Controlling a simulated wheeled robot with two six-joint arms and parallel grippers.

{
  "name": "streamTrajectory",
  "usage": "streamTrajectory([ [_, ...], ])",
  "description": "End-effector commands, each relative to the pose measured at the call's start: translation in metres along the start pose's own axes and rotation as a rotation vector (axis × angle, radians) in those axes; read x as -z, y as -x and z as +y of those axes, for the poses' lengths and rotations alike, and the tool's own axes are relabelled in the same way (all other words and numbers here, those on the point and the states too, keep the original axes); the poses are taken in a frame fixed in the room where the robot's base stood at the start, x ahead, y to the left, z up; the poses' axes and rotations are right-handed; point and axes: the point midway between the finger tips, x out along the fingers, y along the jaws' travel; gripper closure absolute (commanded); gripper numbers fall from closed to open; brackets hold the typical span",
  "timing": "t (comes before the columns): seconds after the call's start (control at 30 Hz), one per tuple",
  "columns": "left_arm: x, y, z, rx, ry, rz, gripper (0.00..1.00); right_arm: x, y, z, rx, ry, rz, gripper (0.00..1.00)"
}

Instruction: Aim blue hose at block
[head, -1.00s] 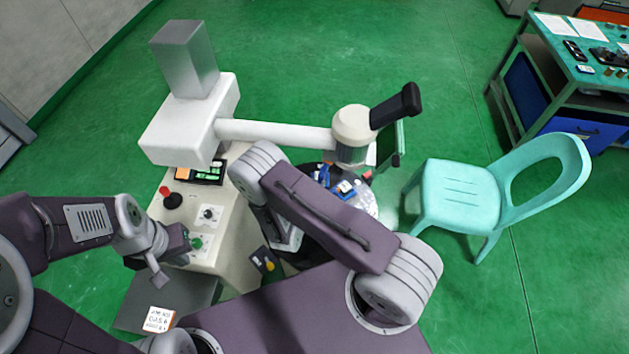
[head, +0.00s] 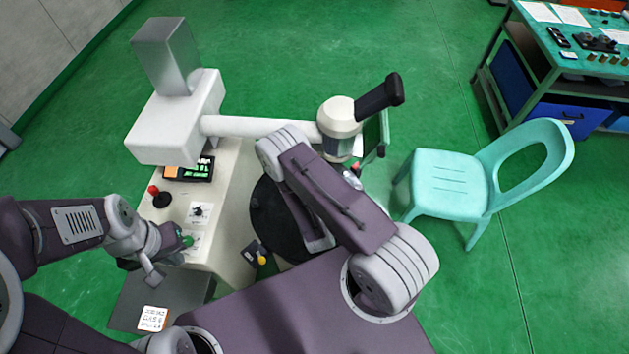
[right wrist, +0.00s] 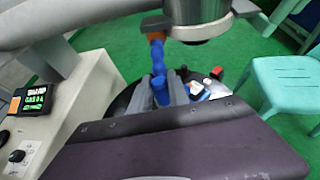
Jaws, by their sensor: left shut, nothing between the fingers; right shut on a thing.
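The blue hose (right wrist: 157,62) shows in the right wrist view as a jointed segment with an orange part at its upper end. My right gripper (right wrist: 164,90) is shut on the blue hose, with a grey finger on each side of it. In the head view my own right arm hides this gripper and the hose. My left gripper (head: 184,242) is shut and empty, close to the green knob (head: 188,240) on the machine's panel; I cannot tell whether they touch. I cannot make out the block clearly in either view.
A white microscope-like head (head: 340,120) on a horizontal arm (head: 262,128) hangs over the round black table (head: 268,215). Small blue and white items (right wrist: 203,90) lie beyond my right gripper. A turquoise chair (head: 445,180) stands at the right.

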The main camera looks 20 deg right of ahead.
Motion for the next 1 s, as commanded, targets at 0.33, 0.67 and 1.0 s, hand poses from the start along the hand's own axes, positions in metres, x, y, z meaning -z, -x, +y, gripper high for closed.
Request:
streamTrajectory([
  [0.33, 0.000, 0.000, 0.000, 0.000, 0.000, 0.000, 1.00, -0.003, -0.001, 0.001, 0.001, -0.001, -0.008, 0.57],
  [0.67, 0.001, 0.008, 0.000, 0.000, 0.000, 0.000, 1.00, -0.003, 0.012, 0.001, -0.001, 0.003, 0.000, 0.57],
  [1.0, 0.003, 0.031, 0.001, 0.000, 0.000, 0.000, 1.00, -0.003, 0.069, 0.002, -0.003, 0.003, -0.002, 0.57],
])
